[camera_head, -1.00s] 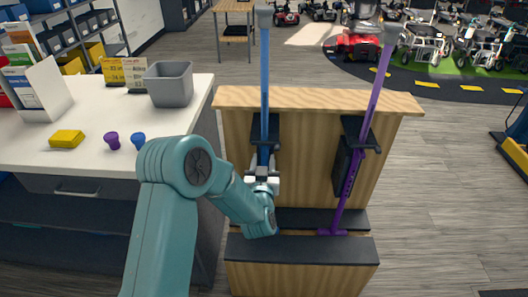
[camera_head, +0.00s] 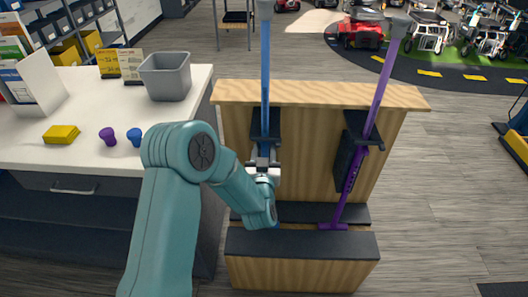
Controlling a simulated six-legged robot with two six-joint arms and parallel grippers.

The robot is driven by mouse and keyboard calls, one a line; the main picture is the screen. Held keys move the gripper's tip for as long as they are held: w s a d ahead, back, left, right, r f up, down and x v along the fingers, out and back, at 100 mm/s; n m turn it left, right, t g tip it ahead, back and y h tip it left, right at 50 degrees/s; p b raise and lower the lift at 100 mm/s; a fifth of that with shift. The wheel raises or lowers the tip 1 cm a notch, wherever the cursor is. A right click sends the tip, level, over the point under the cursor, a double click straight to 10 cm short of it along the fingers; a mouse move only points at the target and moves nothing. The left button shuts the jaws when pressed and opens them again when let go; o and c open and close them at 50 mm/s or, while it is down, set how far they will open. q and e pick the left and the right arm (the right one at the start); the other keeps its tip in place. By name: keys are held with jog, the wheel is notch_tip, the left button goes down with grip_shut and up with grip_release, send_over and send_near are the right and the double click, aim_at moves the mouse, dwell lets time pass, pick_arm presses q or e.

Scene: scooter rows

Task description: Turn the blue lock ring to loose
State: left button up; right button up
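A blue pole (camera_head: 265,70) with a grey top stands upright in a dark bracket on the left of the wooden stand. My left gripper (camera_head: 263,163) is at this pole, just below the bracket, with its pale fingers close around or against the shaft. The gripper covers this stretch of the pole, so I cannot make out the blue lock ring or its setting. I cannot tell whether the fingers are shut on it. A purple pole (camera_head: 379,88) leans in the right bracket. My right gripper is not in view.
The wooden stand (camera_head: 318,94) has dark ledges low down. The white counter (camera_head: 98,140) at left holds a grey bin (camera_head: 166,77), a yellow block (camera_head: 61,134), a purple knob (camera_head: 107,135) and a blue knob (camera_head: 135,137). Open floor lies to the right.

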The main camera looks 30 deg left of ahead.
aim_at(268, 144)
pick_arm(q)
grip_shut()
jog(key=n+g+y+b, duration=0.1)
jog(key=w+d+n+g+y+b, duration=0.1)
jog(key=n+g+y+b, duration=0.1)
jog(key=y, duration=0.1)
jog(key=shift+w+d+f+n+g+b, duration=0.2)
jog(key=shift+d+n+g+b, duration=0.1)
jog(key=shift+d+b, duration=0.1)
jog(key=n+g, duration=0.1)
jog(key=g+y, duration=0.1)
jog(key=w+n+g+y+b, duration=0.1)
jog(key=shift+d+r+n, duration=0.1)
jog(key=shift+d+n, duration=0.15)
jog(key=shift+n, duration=0.05)
jog(key=shift+w+d+r+n+g+y, duration=0.1)
jog(key=shift+w+n+g+y, duration=0.2)
jog(key=shift+n+g, duration=0.55)
jog(key=shift+w+d+f+n+g+y, duration=0.1)
jog(key=shift+w+n+g+y, duration=0.25)
jog(key=shift+g, duration=0.8)
jog(key=shift+w+r+n+g+y, duration=0.15)
jog(key=shift+n+g+y, duration=0.3)
jog(key=shift+n+g, duration=0.4)
